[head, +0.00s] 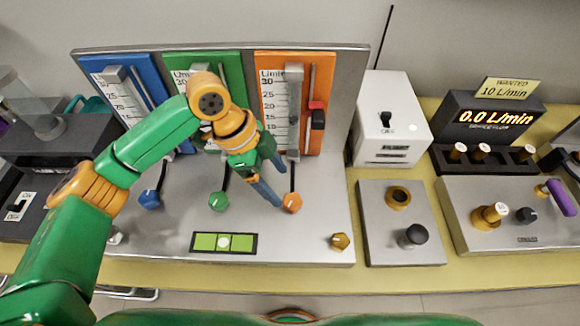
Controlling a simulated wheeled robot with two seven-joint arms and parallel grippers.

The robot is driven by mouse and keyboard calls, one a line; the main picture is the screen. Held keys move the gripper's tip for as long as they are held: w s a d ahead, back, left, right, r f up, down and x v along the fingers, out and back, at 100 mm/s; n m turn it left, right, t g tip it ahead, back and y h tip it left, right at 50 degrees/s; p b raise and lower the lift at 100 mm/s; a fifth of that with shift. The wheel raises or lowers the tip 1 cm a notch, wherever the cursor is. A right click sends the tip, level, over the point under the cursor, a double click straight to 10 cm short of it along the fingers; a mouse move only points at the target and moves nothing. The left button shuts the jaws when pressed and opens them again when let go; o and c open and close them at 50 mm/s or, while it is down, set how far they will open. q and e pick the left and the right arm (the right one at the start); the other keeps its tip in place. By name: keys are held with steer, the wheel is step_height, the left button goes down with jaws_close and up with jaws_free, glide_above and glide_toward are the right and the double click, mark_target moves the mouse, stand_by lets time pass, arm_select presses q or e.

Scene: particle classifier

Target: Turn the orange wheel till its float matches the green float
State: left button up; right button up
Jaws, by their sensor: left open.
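The orange wheel (292,202) sits on the grey panel below the orange flowmeter board (326,80). My left gripper (281,188) is open, its two fingers pointing toward the orange wheel from the upper left. I cannot tell whether a finger touches it. The orange board carries a clear tube (294,115), a scale and a red and black slider (317,115). I cannot make out its float. The green board (230,70) is partly hidden behind my left arm, and I cannot see the green float. The green wheel (219,201) is left of the orange one. My right gripper is not in view.
A blue wheel (149,199) and blue board (103,68) stand at the left. A spirit level (223,242) and brass knob (340,241) are at the panel's front. A white switch box (393,120) and a display reading 0.0 L/min (495,117) are at the right.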

mark_target(291, 200)
arm_select(q)
steer(key=x, duration=0.6)
steer(key=shift+s+d+f+p, duration=0.15)
steer(key=shift+s+d+p, duration=0.05)
steer(key=shift+s+p, duration=0.2)
steer(key=shift+w+f, duration=0.2)
steer(key=shift+w, duration=0.05)
steer(key=shift+s, duration=0.1)
steer(key=c, duration=1.2)
steer(key=shift+r, duration=0.1)
jaws_close()
steer(key=shift+r+m+p, duration=0.1)
steer(key=shift+m+p, duration=0.2)
steer(key=o, duration=1.2)
jaws_free()
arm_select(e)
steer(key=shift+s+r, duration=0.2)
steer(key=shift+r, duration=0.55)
